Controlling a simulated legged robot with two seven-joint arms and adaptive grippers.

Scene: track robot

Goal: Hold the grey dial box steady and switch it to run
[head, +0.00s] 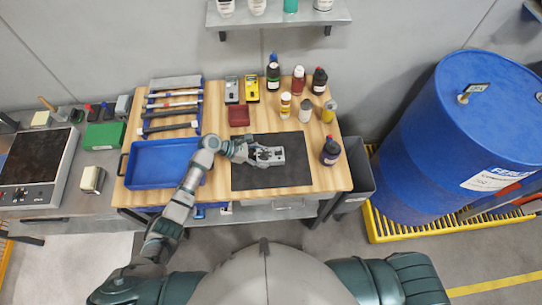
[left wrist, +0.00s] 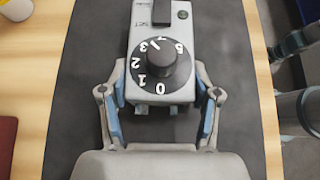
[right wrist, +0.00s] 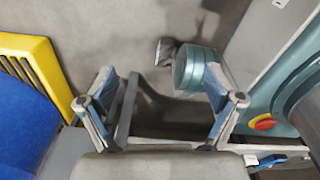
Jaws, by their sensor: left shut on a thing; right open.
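The grey dial box (head: 270,156) lies on the dark mat (head: 285,178) on the wooden bench. In the left wrist view the box (left wrist: 134,22) shows a black round dial knob (left wrist: 169,68) with white numbers around it. A white pointer mark on the knob sits just beside the 3. My left gripper (head: 252,152) is at the box's left end in the head view. In the left wrist view its fingers (left wrist: 160,92) are shut on both sides of the box near the dial. My right gripper (right wrist: 160,82) is open and empty, over the floor away from the bench.
A blue tray (head: 130,182) lies left of the mat. Bottles and a red box (head: 239,116) stand behind the mat, and a dark bottle (head: 330,151) stands at its right. A blue drum (head: 450,140) stands on a yellow pallet (head: 376,226) to the right.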

